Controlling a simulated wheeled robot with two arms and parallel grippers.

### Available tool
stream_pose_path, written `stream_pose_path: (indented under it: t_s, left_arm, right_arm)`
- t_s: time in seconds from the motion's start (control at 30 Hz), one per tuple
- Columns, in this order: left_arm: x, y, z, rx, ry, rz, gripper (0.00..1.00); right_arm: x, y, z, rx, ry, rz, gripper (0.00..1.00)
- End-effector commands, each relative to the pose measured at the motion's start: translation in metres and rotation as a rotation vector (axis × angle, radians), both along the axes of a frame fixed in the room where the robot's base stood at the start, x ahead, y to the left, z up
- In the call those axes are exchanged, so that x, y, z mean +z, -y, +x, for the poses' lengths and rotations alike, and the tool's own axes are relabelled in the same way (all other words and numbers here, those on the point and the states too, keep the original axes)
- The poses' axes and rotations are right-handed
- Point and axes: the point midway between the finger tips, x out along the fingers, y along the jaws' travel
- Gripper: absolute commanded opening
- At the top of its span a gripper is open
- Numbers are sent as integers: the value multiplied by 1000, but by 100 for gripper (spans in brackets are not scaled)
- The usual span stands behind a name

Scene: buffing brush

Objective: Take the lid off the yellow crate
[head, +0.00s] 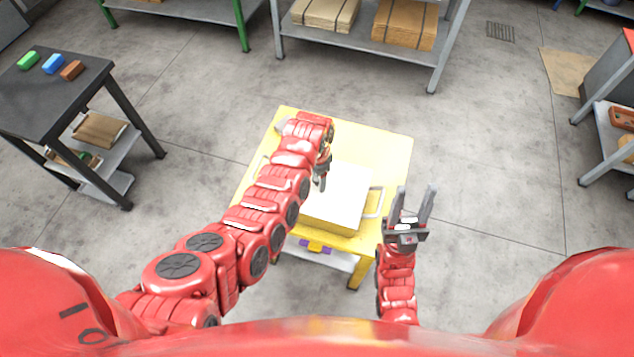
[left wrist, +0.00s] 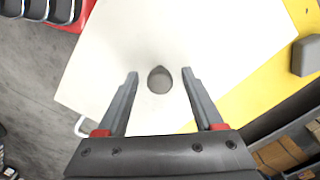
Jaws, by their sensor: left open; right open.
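The yellow crate (head: 325,225) stands on a yellow table, with a pale handle on its right side. A flat cream lid (head: 350,188) covers its top; it also fills much of the left wrist view (left wrist: 210,40). The lid's grey rounded knob (left wrist: 159,79) shows between the fingers in the left wrist view. My left gripper (head: 321,178) is over the lid; in the left wrist view it is open (left wrist: 160,74), one finger on each side of the knob with gaps. My right gripper (head: 413,192) is open and empty, right of the crate. My left arm hides the crate's left part.
The yellow table (head: 392,150) has bare room behind and right of the crate. A grey block (left wrist: 305,55) lies on it. Purple and yellow items (head: 315,246) sit on its lower shelf. A dark table (head: 40,95) with colored blocks stands left; shelves stand behind and right.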

Motion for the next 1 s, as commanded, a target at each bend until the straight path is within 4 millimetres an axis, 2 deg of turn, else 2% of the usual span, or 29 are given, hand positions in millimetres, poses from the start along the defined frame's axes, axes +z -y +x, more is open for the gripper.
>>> stream_pose_path:
  t_s: [0.17, 0.53, 1.0]
  left_arm:
    - [0, 0, 0, 0, 0, 0, 69]
    - [0, 0, 0, 0, 1, 0, 2]
    - [0, 0, 0, 0, 1, 0, 0]
  right_arm:
    - [0, 0, 0, 0, 0, 0, 47]
    - [0, 0, 0, 0, 0, 0, 47]
    - [-1, 0, 0, 0, 0, 0, 47]
